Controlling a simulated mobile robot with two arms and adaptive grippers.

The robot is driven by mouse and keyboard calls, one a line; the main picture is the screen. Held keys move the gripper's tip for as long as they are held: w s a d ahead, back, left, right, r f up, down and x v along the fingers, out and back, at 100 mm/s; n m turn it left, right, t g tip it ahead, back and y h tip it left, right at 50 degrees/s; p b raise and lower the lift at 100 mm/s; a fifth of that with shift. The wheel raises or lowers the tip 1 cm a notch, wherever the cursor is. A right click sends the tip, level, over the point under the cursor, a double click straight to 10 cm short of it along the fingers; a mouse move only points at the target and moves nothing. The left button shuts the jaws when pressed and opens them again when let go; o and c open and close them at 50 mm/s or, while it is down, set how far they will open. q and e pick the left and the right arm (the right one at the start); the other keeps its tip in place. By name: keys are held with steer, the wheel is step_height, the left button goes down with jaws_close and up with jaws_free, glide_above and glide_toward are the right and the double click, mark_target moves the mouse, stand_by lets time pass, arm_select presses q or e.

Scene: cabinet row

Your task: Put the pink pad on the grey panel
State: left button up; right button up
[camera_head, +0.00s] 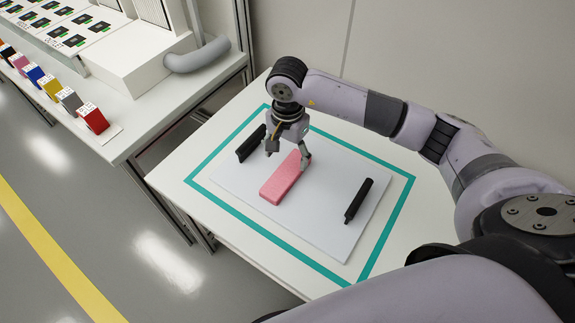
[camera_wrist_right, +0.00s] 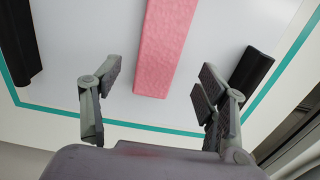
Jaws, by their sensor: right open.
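The pink pad (camera_head: 282,183) is a long, flat block lying on the light grey panel (camera_head: 320,222), between the panel's two black handles. My right gripper (camera_head: 287,158) is open over the pad's far end, with one finger to each side. In the right wrist view the pad (camera_wrist_right: 166,45) shows ahead of the gap between the spread fingers (camera_wrist_right: 158,85), and nothing is held. I cannot tell the exact height of the fingertips above the panel. My left gripper is not in view.
Black handles stand at the panel's left (camera_head: 250,143) and right (camera_head: 358,200). A teal border (camera_head: 255,229) on the white table frames the panel. A white bench (camera_head: 150,105) at left holds several coloured blocks. A wall stands behind the table.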

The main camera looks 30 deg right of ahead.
mark_target(287, 171)
step_height(287, 171, up, 6)
steer(key=shift+f, duration=0.2)
stand_by(0.5)
